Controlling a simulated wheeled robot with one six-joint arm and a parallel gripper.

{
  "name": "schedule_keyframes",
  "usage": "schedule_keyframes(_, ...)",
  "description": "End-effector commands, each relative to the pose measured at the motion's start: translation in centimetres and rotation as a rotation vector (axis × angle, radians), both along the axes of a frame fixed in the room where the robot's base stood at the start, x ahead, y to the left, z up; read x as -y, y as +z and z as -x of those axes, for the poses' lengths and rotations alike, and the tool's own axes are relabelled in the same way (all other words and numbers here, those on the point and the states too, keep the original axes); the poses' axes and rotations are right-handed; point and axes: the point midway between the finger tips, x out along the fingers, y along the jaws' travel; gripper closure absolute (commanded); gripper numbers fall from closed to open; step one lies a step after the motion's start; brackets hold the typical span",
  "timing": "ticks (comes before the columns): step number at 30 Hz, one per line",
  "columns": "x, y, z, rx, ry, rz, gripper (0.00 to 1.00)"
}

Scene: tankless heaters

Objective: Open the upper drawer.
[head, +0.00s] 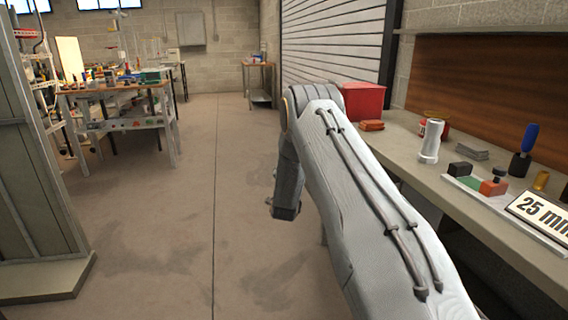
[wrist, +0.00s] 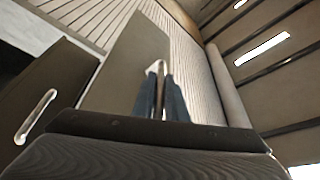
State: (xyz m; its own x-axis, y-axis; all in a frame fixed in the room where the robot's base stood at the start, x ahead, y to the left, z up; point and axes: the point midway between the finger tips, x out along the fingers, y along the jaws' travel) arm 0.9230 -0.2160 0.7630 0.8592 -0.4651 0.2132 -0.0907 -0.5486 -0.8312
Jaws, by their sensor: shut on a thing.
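In the wrist view, my gripper (wrist: 160,82) has its two dark fingers close together around a pale bar handle (wrist: 154,68). The handle stands in front of a flat grey-brown front (wrist: 128,62), apparently a drawer front. The fingers hide most of the handle. A second, darker front (wrist: 22,95) with its own pale bar handle (wrist: 37,116) shows at the left, apart from my gripper. I cannot tell from this tilted view how far the gripped front stands out. In the head view, the drawers and my fingertips are not visible; my arm reaches forward and bends down.
In the head view, a long workbench (head: 455,200) runs along the right, with a red bin (head: 362,103), a white cylinder (head: 430,142) and a "25 mm" sign (head: 540,212) on it. A grey cabinet (head: 35,170) stands at the left. The floor (head: 165,215) between is clear.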

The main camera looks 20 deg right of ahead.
Motion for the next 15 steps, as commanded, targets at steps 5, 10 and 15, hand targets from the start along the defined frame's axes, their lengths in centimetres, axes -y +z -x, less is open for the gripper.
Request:
schedule_keyframes(5, 0.15, -0.24, 0.17, -0.003, -0.006, -0.001, 1.00)
schedule_keyframes(10, 0.02, -0.25, 0.14, -0.004, -0.004, -0.002, 1.00)
schedule_keyframes(15, -0.07, -0.23, 0.09, -0.003, -0.002, -0.001, 0.80)
